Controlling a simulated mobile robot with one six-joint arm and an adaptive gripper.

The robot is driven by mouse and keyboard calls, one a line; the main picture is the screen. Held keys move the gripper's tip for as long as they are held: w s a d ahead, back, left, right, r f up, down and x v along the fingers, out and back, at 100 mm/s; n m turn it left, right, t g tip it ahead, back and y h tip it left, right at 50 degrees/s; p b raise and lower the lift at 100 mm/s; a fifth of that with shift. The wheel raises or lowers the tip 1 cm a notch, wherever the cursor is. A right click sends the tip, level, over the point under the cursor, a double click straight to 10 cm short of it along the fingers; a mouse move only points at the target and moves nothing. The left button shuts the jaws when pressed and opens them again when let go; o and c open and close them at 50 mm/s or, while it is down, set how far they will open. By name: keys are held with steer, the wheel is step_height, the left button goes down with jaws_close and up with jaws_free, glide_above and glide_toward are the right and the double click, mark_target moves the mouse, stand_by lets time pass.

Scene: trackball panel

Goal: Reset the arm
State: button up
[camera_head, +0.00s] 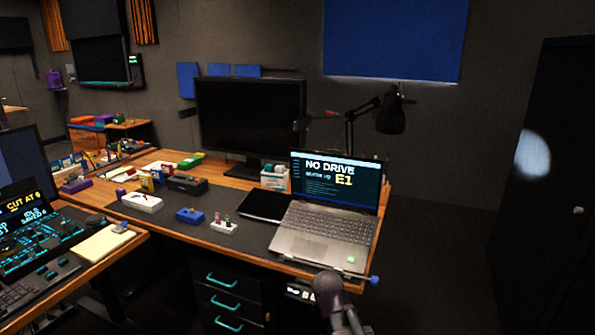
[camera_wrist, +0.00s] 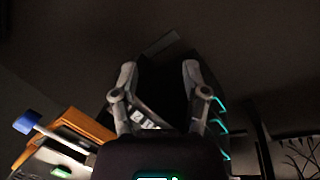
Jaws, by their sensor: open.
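My gripper (camera_wrist: 158,72) shows in the wrist view with its two grey fingers spread apart. It is open, and nothing is between the fingertips. In the head view, part of my arm (camera_head: 332,295) shows at the bottom, in front of the desk's right front edge. The fingers cannot be made out in the head view. In the wrist view the desk edge (camera_wrist: 82,124) lies to the left of the fingers, apart from them.
A wooden desk (camera_head: 220,243) holds an open laptop (camera_head: 325,222) reading "NO DRIVE", a large dark monitor (camera_head: 250,115) and several small coloured devices. Teal-handled drawers (camera_head: 223,307) are below. A blue-ended rod (camera_head: 374,280) juts from the right edge. Floor (camera_head: 440,260) right of the desk looks clear.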

steer(key=s+d+m+g+y, duration=0.1)
steer(key=s+d+m+y, duration=0.25)
steer(key=d+m, duration=0.25)
step_height(320, 180, up, 20)
steer(key=p, duration=2)
steer(key=shift+s+a+h, duration=0.15)
steer(key=shift+s+h, duration=0.2)
steer(key=shift+h, duration=0.1)
steer(key=shift+f, duration=0.1)
